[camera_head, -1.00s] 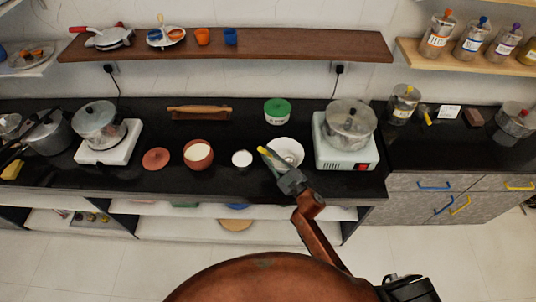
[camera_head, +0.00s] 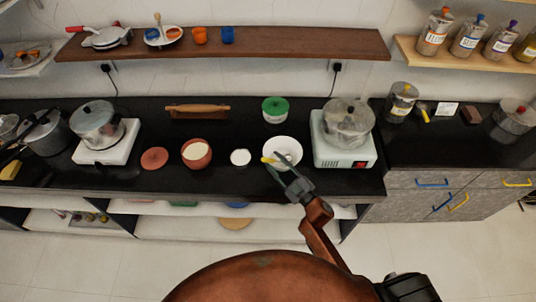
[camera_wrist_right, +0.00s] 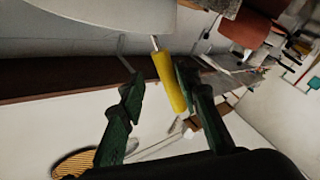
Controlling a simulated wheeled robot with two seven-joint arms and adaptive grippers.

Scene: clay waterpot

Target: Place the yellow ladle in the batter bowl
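The white batter bowl (camera_head: 292,147) stands on the black counter in the head view. The ladle's yellow handle (camera_head: 268,160) shows at the bowl's left side; its scoop cannot be made out. My right gripper (camera_head: 276,166) is at the bowl's front left, its fingers spread. In the right wrist view the yellow handle (camera_wrist_right: 169,82) lies between the open fingers (camera_wrist_right: 156,88), nearer the right one, with a clear gap to the left one. Its thin metal stem reaches up towards the bowl's pale wall (camera_wrist_right: 90,48). My left gripper is not in view.
A small white cup (camera_head: 240,157) and a brown pot (camera_head: 197,154) stand left of the bowl. A hotplate (camera_head: 343,152) with a metal pot is close on the right. A green-lidded tub (camera_head: 275,108) stands behind. The counter's front edge is close below the bowl.

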